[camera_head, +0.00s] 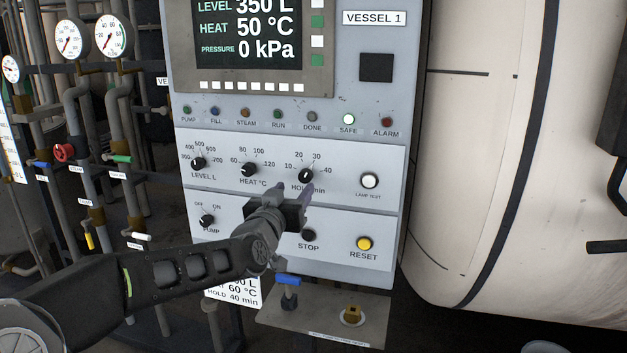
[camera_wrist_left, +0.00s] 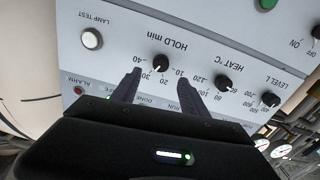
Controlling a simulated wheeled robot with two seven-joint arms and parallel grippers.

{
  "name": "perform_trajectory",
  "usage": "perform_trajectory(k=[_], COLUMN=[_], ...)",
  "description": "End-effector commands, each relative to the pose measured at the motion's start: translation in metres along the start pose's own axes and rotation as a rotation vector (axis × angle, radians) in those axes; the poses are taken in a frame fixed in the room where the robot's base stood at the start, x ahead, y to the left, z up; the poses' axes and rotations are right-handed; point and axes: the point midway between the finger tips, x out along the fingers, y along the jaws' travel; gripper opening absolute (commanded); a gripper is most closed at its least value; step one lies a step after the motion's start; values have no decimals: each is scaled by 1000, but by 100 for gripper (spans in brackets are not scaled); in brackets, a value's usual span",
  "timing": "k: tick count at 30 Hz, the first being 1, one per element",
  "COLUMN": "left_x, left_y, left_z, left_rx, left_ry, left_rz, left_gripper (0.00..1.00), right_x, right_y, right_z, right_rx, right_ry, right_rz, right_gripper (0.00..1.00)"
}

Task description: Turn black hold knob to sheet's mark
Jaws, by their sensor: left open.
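The black hold knob (camera_head: 306,175) is on the control panel under the HOLD min label's scale of 10 to 40; its pale pointer is toward the top of the scale, around 20 to 30. It also shows in the left wrist view (camera_wrist_left: 160,63). My left gripper (camera_head: 294,188) is open in front of the panel, fingertips just below the knob. In the left wrist view its two fingers (camera_wrist_left: 159,73) lie either side of the knob's line, and contact is not visible. The sheet (camera_head: 244,294) reads HOLD 40 min, partly hidden by my left arm.
The level knob (camera_head: 198,163) and heat knob (camera_head: 249,169) sit left of the hold knob, and the lamp test button (camera_head: 369,181) is right. Below are the pump knob (camera_head: 207,221), stop button (camera_head: 308,235) and yellow reset button (camera_head: 364,243). Pipes and valves crowd the left.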

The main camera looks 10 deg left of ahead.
Motion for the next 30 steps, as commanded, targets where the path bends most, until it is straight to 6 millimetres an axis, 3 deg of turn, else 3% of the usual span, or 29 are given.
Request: perform_trajectory(k=[11,24,30], left_x=[7,68,78], left_y=[0,0,0], left_z=[1,1,2], left_rx=[-2,-3,-3], left_ry=[-3,-4,-4], left_rz=[0,0,0], left_gripper=[52,52,52], right_x=[-2,-17,-18], right_y=[-1,-7,-7], right_z=[0,0,0], right_rx=[0,1,1], right_ry=[0,0,0], right_rz=[0,0,-1], right_gripper=[36,36,36])
